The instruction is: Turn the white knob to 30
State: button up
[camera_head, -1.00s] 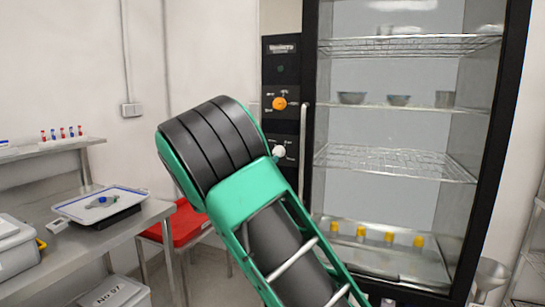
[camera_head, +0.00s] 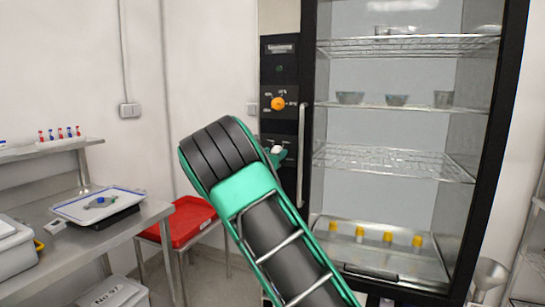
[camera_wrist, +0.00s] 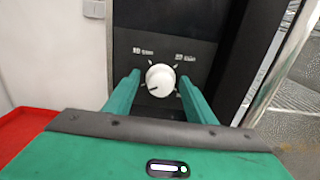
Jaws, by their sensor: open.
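The white knob (camera_wrist: 160,80) is on the lower black control panel (camera_wrist: 138,45) and shows clearly in the wrist view. A dark pointer mark sits at its lower left. White labels stand above it to the left and right, too blurred to read surely. My gripper (camera_wrist: 158,92) is open, with one green finger on each side of the knob and gaps visible; I cannot tell how far the fingertips reach along it. In the head view a bit of the white knob (camera_head: 276,150) shows behind my arm, and my gripper is mostly hidden.
An orange knob (camera_head: 278,103) is on the panel above. The cabinet's upright handle (camera_head: 301,150) is close to the right. Glass-fronted shelves (camera_head: 395,105) hold bowls and yellow-capped items. A red tray (camera_head: 188,218) and a steel bench (camera_head: 120,225) stand left.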

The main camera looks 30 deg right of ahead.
jog(key=shift+c, duration=0.6)
jog(key=c, duration=0.8)
jog(key=shift+o, duration=0.2)
